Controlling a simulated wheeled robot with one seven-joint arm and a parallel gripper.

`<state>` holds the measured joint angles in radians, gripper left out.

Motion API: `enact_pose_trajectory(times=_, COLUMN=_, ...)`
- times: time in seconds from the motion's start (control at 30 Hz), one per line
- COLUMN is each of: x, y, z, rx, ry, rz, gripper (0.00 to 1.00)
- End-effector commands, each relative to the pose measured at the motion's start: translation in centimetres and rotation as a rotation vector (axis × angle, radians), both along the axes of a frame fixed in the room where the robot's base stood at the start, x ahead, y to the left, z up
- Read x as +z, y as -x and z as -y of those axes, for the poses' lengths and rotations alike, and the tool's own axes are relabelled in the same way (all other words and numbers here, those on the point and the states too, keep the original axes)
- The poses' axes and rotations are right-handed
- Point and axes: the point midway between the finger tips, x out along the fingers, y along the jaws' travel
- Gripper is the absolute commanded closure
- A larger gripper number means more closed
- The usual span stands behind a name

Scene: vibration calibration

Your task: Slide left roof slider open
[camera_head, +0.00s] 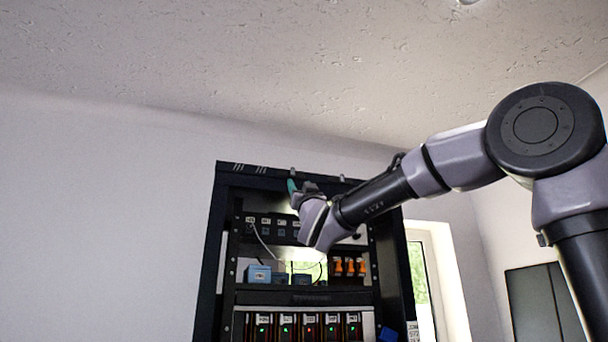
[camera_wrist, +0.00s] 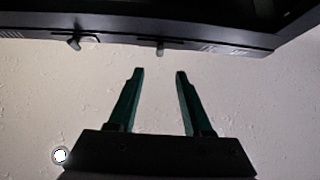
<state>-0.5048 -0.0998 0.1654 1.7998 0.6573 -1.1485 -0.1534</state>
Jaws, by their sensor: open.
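The left roof slider (camera_head: 293,171) is a small grey knob on the top front edge of the black rack (camera_head: 212,250). The right roof slider (camera_head: 342,178) is a similar knob to its right. In the wrist view the picture looks turned over, so the left slider (camera_wrist: 160,48) shows right of the other knob (camera_wrist: 75,43). My gripper (camera_wrist: 160,72) is open and empty, its green fingers apart. The left slider lines up with the gap between the fingertips, a little beyond them, with no visible contact. In the head view my gripper (camera_head: 292,186) is just below the left slider.
The rack's shelves hold a blue box (camera_head: 258,274), orange parts (camera_head: 350,266) and several lit modules (camera_head: 310,326) below my arm. A wall is behind the rack and a window (camera_head: 418,272) is to its right. The ceiling (camera_head: 250,60) is well above the rack top.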

Motion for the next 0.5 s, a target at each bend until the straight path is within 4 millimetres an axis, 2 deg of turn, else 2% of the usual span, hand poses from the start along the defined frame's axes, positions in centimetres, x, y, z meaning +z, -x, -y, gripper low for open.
enact_pose_trajectory(times=0.17, x=1.6, y=-1.5, z=-0.4, rx=-0.001, ry=-0.002, rz=0.002, gripper=0.5)
enact_pose_trajectory(times=0.5, x=6.0, y=-5.8, z=-1.7, rx=0.0, ry=-0.001, rz=0.002, gripper=0.5)
